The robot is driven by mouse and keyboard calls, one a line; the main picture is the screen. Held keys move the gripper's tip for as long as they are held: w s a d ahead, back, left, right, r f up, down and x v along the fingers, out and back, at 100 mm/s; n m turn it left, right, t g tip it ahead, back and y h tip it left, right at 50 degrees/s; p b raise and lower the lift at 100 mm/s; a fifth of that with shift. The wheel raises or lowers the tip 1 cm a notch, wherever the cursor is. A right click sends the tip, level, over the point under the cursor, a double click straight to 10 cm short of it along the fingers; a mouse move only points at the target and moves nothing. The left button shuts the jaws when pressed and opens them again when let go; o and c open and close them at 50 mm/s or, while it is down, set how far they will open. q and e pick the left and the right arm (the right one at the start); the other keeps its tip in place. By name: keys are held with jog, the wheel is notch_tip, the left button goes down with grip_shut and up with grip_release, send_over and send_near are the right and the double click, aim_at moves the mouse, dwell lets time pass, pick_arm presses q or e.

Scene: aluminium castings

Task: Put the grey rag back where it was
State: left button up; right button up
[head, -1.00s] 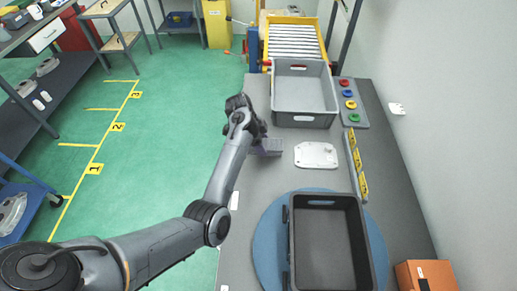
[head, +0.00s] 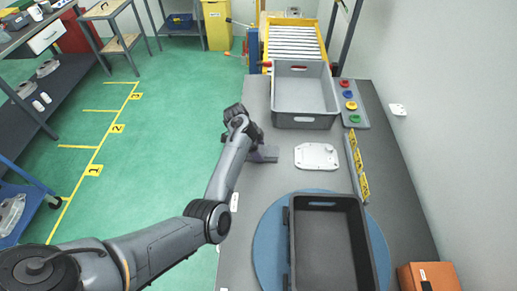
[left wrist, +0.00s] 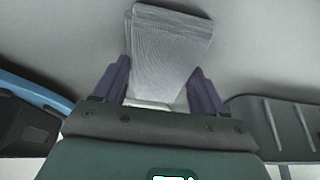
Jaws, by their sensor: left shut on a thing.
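The grey rag (left wrist: 171,42) is a ribbed, folded cloth held between the two purple fingers of my left gripper (left wrist: 160,72) in the left wrist view. My left gripper also shows in the head view (head: 264,154), over the left edge part of the grey bench, left of a white cast plate (head: 317,157). The arm partly hides the gripper there, and I cannot tell whether the rag touches the bench. My right gripper is in neither view.
A dark tray (head: 327,203) sits on a blue round turntable (head: 268,240) in front. Yellow numbered markers (head: 357,160) stand at the right.

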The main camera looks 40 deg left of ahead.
pick_arm(q)
jog(key=shift+f, duration=0.2)
jog(key=o, duration=0.9)
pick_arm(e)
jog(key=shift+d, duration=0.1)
pick_arm(q)
jog(key=shift+o, duration=0.2)
jog(key=shift+r, duration=0.1)
